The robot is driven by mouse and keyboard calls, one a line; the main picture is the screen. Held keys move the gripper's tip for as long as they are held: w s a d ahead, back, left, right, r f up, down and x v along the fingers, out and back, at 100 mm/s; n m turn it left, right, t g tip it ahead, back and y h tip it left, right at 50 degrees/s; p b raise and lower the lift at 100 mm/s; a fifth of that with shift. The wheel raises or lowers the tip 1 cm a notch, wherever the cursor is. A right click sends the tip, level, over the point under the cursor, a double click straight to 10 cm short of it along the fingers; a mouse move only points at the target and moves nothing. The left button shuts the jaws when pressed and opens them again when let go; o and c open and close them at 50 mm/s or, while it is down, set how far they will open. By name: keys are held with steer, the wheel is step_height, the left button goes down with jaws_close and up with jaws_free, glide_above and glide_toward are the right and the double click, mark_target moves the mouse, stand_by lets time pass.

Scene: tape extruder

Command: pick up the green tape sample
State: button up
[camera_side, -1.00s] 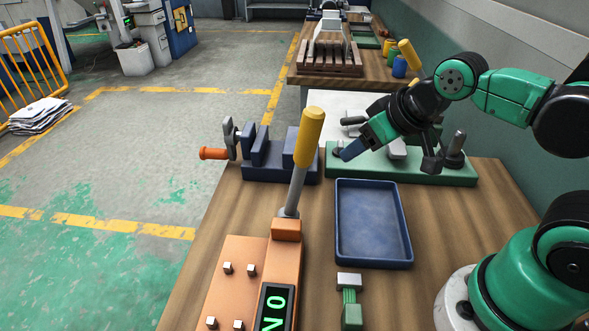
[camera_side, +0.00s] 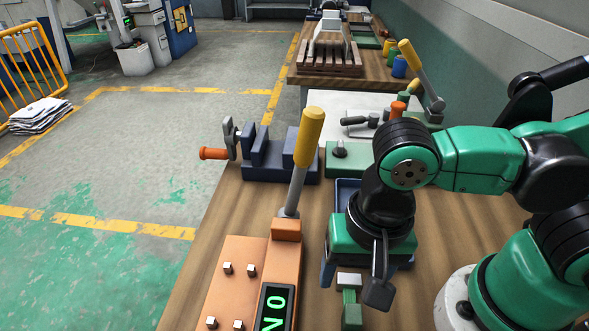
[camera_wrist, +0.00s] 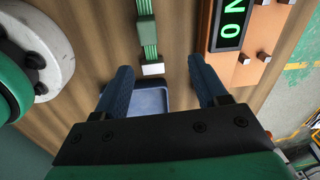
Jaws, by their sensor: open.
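The green tape sample (camera_side: 349,296) is a short ribbed green strip with a pale block at one end and a green block at the other. It lies on the wooden table in front of the blue tray. In the wrist view the sample (camera_wrist: 147,36) runs up from its pale end (camera_wrist: 152,69). My gripper (camera_wrist: 160,68) is open and empty, with one blue finger on each side of that pale end in the picture. In the side view my gripper (camera_side: 350,272) points down just behind the sample. One finger is largely hidden, and its height above the table is unclear.
The blue tray (camera_side: 346,188) is mostly hidden behind my arm; it also shows between my fingers in the wrist view (camera_wrist: 150,97). An orange control box (camera_side: 240,262) with a yellow-handled lever (camera_side: 309,140) stands close left of the sample. A blue vise (camera_side: 265,168) stands further back.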

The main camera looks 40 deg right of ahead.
mark_target(354, 314)
steer(key=shift+s+a+f+m+g+h, duration=0.1)
steer(key=shift+s+a+m+g+h, duration=0.1)
steer(key=shift+s, duration=0.25)
steer(key=shift+s+a+f+m+g+h, duration=0.1)
steer(key=shift+s+a+m, duration=0.1)
steer(key=shift+s, duration=0.2)
steer(key=shift+f, duration=0.1)
steer(key=shift+d+f, duration=0.1)
steer(key=shift+f, duration=2.55)
jaws_close()
